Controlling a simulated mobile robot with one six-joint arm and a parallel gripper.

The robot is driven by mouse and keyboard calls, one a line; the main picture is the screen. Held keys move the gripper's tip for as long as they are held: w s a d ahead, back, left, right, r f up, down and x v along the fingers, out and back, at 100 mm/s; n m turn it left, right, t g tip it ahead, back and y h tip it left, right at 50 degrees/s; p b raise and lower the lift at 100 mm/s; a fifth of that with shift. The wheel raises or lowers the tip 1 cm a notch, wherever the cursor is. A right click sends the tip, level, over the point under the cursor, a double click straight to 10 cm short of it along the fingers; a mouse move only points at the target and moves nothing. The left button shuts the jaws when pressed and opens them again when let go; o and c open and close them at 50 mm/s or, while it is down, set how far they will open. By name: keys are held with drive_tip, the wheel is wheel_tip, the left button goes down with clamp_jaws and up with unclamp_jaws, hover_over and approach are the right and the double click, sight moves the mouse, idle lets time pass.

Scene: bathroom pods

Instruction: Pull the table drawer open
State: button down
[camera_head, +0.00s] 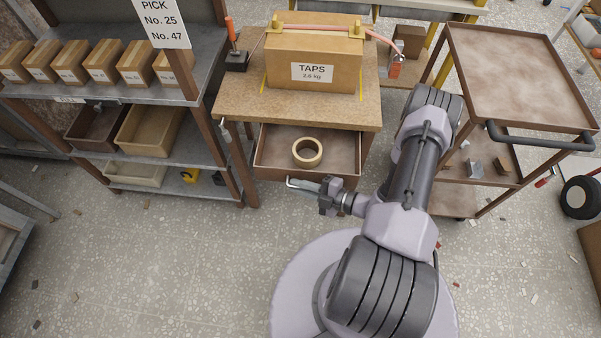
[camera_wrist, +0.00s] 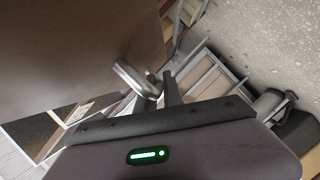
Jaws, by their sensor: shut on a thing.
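The table drawer (camera_head: 270,158) is pulled out from under the wooden table top (camera_head: 235,106), and its inside shows. A tan ring like a roll of tape (camera_head: 307,153) lies in it. My gripper (camera_head: 316,187) is at the drawer's front edge, shut on the pale metal drawer handle (camera_head: 298,183). In the wrist view the handle (camera_wrist: 134,78) is at the fingers (camera_wrist: 158,92), beside a large brown surface (camera_wrist: 75,40) that looks like the drawer front. The exact contact is small and partly hidden.
A box labelled TAPS (camera_head: 312,60) stands on the table. A shelf unit with small boxes (camera_head: 105,65) stands close on the left. A brown trolley (camera_head: 520,75) stands on the right. The speckled floor (camera_head: 170,260) in front is mostly clear, with small scraps.

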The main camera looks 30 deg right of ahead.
drive_tip(key=shift+s+a+p, duration=0.2)
drive_tip(key=shift+s+a, duration=0.55)
drive_tip(key=shift+s, duration=0.35)
drive_tip(key=shift+s+a+p, duration=0.15)
drive_tip(key=shift+s+a, duration=0.6)
drive_tip(key=shift+s, duration=0.3)
drive_tip(key=c, duration=1.8)
unclamp_jaws()
drive_tip(key=shift+o, duration=0.2)
drive_tip(key=shift+s+d, duration=0.1)
drive_tip(key=p+v, duration=0.3)
drive_tip(key=v, duration=1.4)
drive_tip(key=shift+s, duration=0.1)
